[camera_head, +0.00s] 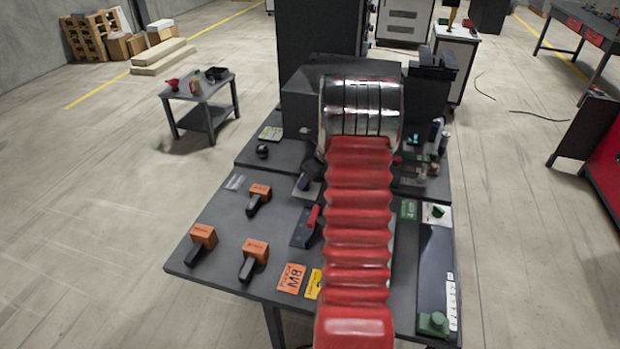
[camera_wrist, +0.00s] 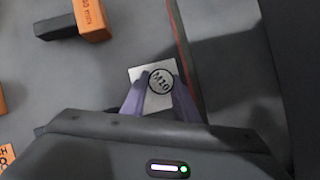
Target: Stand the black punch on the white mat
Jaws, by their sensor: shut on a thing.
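The black punch (camera_wrist: 161,82) shows end-on in the wrist view as a black-rimmed round face marked M10. My gripper (camera_wrist: 160,93) has its two purple fingers closed on either side of it. The white mat (camera_wrist: 139,74) lies directly behind the punch in this view, so the punch is over it. Whether the punch's lower end touches the mat is hidden. In the head view a pale patch, likely the mat (camera_head: 297,193), shows left of my red arm, with a dark shape over it; I cannot make out the punch there.
Several orange-and-black blocks (camera_head: 258,192) stand on the grey table (camera_head: 225,215) left of the mat. One orange block (camera_wrist: 91,18) shows upper left in the wrist view. Small items crowd the right side.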

